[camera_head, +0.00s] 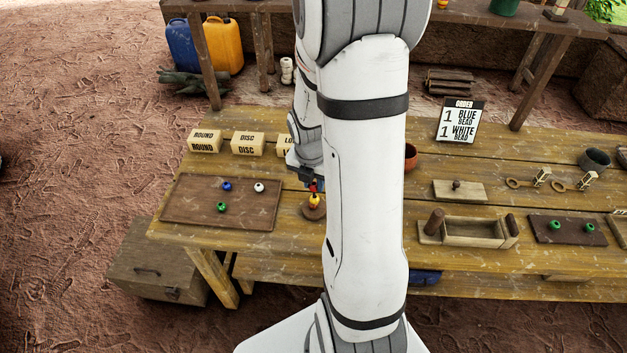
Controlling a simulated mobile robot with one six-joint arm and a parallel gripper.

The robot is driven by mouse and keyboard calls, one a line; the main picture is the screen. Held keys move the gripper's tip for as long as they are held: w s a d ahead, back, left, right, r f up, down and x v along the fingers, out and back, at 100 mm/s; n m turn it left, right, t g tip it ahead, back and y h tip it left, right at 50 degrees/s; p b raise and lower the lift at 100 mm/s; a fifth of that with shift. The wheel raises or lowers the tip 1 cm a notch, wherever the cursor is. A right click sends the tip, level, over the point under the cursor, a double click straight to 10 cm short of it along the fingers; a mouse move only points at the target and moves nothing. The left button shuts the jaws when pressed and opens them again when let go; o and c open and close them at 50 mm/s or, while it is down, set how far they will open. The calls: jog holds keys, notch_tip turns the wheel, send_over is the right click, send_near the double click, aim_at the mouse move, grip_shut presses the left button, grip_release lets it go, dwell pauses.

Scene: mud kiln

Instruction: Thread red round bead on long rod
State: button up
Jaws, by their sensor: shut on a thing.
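My gripper (311,182) points down at the left of my arm's white link. It is shut on a small red bead (314,188), which shows only in part below the fingers. Right under it a yellow bead (314,201) sits above a round brown wooden base (313,213). The rod itself cannot be made out; the beads and gripper cover it. I cannot tell whether the red bead is around the rod or just above it.
A brown tray (185,212) at the left holds blue, white and green beads. Label blocks (248,143) stand behind it. Right of my arm are a reddish bowl (411,156), a wooden box (470,232), a dark tray (570,239) with green beads and an order sign (460,121).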

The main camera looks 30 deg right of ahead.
jog(key=shift+f, duration=0.4)
dwell(0.6)
jog(key=o, duration=1)
jog(key=shift+o, duration=0.2)
jog(key=shift+r, duration=0.1)
notch_tip(320, 180, up, 8)
jog(key=p, duration=0.7)
dwell(0.6)
